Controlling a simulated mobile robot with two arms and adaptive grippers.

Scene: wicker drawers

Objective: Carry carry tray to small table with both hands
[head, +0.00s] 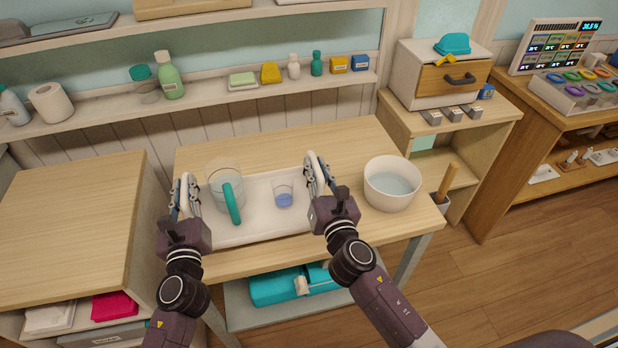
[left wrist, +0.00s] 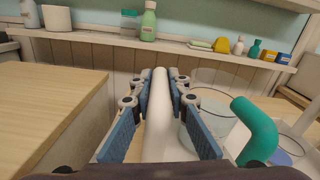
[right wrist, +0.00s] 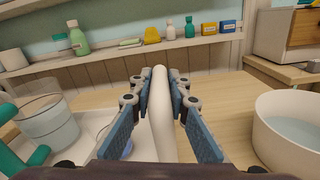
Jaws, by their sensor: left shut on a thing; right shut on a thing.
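The white carry tray (head: 262,229) is on or just above the wooden table (head: 330,138); I cannot tell whether it touches. It holds a clear pitcher (head: 224,178) with a teal handle and a small glass (head: 284,194) with blue liquid. My left gripper (head: 184,190) is shut on the tray's left handle, which shows between its fingers in the left wrist view (left wrist: 160,110). My right gripper (head: 316,172) is shut on the right handle, seen in the right wrist view (right wrist: 160,110). I cannot identify a separate small table for certain.
A white bowl of water (head: 392,184) stands close to the right of the tray. A wooden cabinet (head: 70,215) stands at the left. A shelf (head: 205,101) with bottles runs behind. A stand with a drawer box (head: 440,85) is at the back right. Open floor (head: 500,270) lies at the right.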

